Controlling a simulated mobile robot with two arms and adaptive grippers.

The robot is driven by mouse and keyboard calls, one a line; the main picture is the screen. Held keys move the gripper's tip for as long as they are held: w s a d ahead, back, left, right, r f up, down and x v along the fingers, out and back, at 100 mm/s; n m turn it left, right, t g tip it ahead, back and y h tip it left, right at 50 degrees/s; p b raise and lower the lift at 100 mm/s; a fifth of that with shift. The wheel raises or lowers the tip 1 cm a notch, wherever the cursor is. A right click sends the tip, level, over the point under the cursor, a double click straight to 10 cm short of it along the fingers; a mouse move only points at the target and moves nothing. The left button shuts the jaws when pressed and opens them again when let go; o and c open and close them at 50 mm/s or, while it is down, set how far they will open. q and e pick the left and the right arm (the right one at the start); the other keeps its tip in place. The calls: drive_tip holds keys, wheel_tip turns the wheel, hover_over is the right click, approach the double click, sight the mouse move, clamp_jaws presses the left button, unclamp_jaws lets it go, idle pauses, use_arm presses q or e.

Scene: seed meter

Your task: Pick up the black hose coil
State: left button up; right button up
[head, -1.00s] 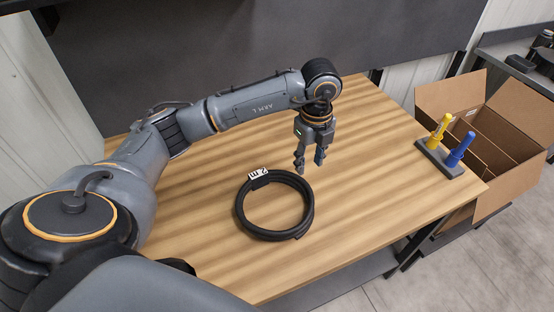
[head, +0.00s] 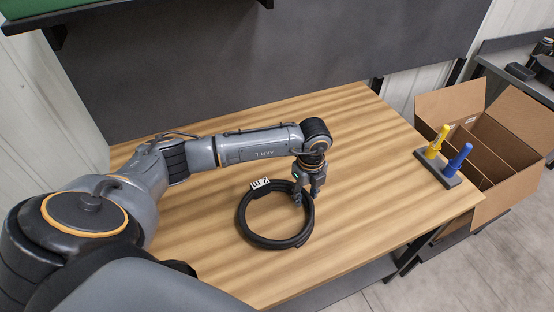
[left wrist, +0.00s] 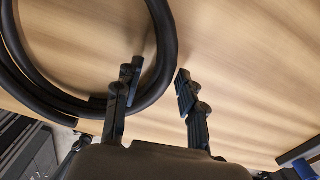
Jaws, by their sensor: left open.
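The black hose coil (head: 246,222) lies flat on the wooden table, a ring with a white tag (head: 260,184) at its far side. My left gripper (head: 306,202) is open at the coil's right side, pointing down. In the left wrist view the coil (left wrist: 165,40) is at the upper left. There the left gripper's (left wrist: 157,82) left finger shows inside the ring, its right finger outside, with the hose running between them. I cannot tell whether either finger touches the hose. My right gripper is not in view.
The wooden table (head: 370,150) is otherwise largely clear. At its right edge a grey holder (head: 450,182) carries a yellow tool (head: 437,142) and a blue tool (head: 457,160). An open cardboard box (head: 515,160) with dividers stands beyond that edge. A dark panel stands behind.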

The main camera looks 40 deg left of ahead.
use_arm(q)
clamp_jaws()
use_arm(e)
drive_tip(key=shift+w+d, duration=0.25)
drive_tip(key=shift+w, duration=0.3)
use_arm(q)
drive_tip(key=shift+r, duration=0.15)
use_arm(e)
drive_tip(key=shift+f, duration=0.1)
